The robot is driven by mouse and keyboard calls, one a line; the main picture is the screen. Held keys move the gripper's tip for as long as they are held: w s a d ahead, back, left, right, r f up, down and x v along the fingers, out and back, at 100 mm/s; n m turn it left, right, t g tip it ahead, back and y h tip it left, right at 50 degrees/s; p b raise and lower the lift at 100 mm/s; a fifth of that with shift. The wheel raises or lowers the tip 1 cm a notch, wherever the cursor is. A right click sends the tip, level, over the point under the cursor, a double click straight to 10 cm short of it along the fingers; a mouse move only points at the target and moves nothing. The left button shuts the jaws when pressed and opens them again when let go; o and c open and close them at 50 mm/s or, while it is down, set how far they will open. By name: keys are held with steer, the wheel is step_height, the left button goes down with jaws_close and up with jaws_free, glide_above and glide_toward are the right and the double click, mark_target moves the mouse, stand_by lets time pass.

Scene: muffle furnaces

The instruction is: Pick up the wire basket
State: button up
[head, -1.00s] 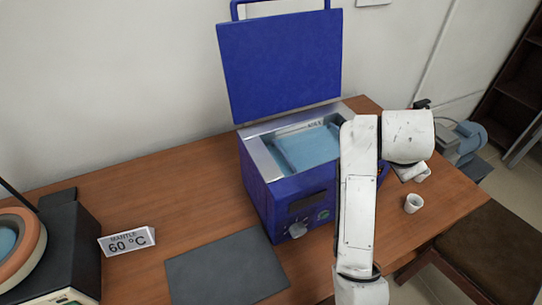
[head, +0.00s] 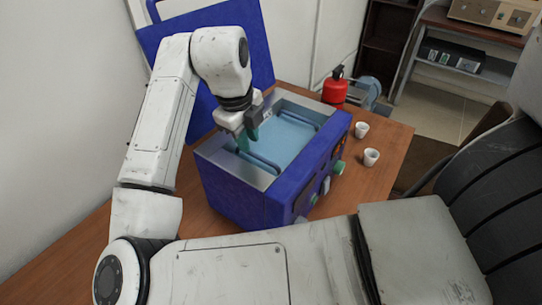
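I cannot make out a wire basket for certain. The blue box-shaped bath (head: 235,195) stands on the table with its lid (head: 160,50) raised and pale blue liquid (head: 290,135) inside. Dark blue bars (head: 262,163) lie along the near left side of its opening. Whether they belong to a basket is unclear. My gripper (head: 246,140) points down over the left part of the opening, with teal fingertips close to the metal rim. The fingers are small and partly hidden, so their opening and any contact cannot be told.
Two white cups (head: 371,157) (head: 361,130) stand on the wooden table (head: 392,150) right of the bath. A red container (head: 335,88) with a black top stands behind it. The wall is close on the left. Shelving (head: 470,55) stands at the back right.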

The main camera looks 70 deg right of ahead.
steer(key=shift+d+f+p, duration=0.15)
steer(key=shift+d+f, duration=0.1)
steer(key=shift+f, duration=1.1)
steer(key=shift+d+f+p, duration=0.2)
steer(key=shift+f, duration=1.1)
steer(key=shift+d+f+p, duration=0.15)
steer(key=shift+d+f, duration=0.1)
steer(key=shift+f, duration=1.1)
jaws_close()
